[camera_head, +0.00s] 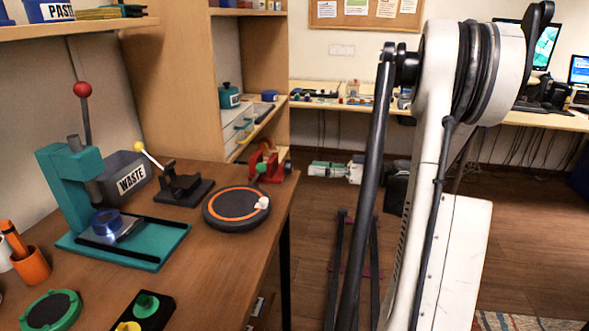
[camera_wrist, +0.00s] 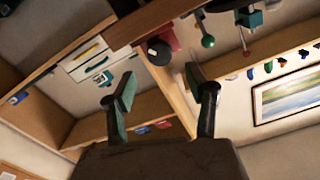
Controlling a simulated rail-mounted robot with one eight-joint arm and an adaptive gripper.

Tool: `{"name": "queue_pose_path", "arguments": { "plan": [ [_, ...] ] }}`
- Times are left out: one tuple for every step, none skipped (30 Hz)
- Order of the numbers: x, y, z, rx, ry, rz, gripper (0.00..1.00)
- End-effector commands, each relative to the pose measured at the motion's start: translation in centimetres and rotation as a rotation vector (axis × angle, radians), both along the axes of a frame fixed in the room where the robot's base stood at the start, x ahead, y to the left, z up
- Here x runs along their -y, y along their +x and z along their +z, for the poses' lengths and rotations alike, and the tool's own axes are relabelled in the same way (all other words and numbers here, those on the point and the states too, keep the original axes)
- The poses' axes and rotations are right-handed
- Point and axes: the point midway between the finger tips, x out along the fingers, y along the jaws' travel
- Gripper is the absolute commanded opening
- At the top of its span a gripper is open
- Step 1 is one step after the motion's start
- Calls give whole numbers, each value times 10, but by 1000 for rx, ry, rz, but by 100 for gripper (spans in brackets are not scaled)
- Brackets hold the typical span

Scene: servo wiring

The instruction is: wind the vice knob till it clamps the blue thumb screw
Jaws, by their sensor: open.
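A red vice (camera_head: 268,163) stands at the far right corner of the workbench in the head view. In the wrist view, which looks tilted over, the red vice (camera_wrist: 168,38) is at the top, with a round black knob (camera_wrist: 157,52) on its near side. I cannot make out the blue thumb screw in either view. My gripper (camera_wrist: 162,90) is open and empty in the wrist view, its two fingers wide apart. The vice and knob appear beyond the fingertips, apart from them. The fingers are not visible in the head view; my arm stands at the right.
A round black turntable (camera_head: 236,209), a black toggle clamp (camera_head: 183,190) and a teal press (camera_head: 70,190) occupy the bench. A wooden shelf unit (camera_head: 196,90) stands behind.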

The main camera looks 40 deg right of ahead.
Motion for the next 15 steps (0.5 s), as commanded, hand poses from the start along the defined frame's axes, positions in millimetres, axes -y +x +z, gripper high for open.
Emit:
{"name": "queue_pose_path", "arguments": {
  "plan": [
    [-7, 9, -2, 0, 0, 4, 51],
    [-10, 13, -2, 0, 0, 4, 51],
    [-14, 19, -2, 0, 0, 4, 51],
    [-17, 24, -2, -1, 0, 4, 51],
    [-20, 28, -1, 0, 0, 3, 51],
    [-23, 33, -1, 0, 0, 3, 51],
    [-26, 36, -1, -1, 1, 3, 51],
    [-28, 39, -1, -1, 1, 3, 51],
    [-30, 43, -1, -1, 1, 2, 51],
    [-32, 46, -1, -1, 1, 2, 51],
    [-33, 49, -1, -1, 1, 2, 51],
    [-35, 51, -1, -1, 1, 2, 51],
    [-36, 53, 0, -1, 1, 2, 51],
    [-37, 54, 0, -1, 0, 1, 51],
    [-37, 55, 0, -1, 0, 1, 51]
  ]
}}
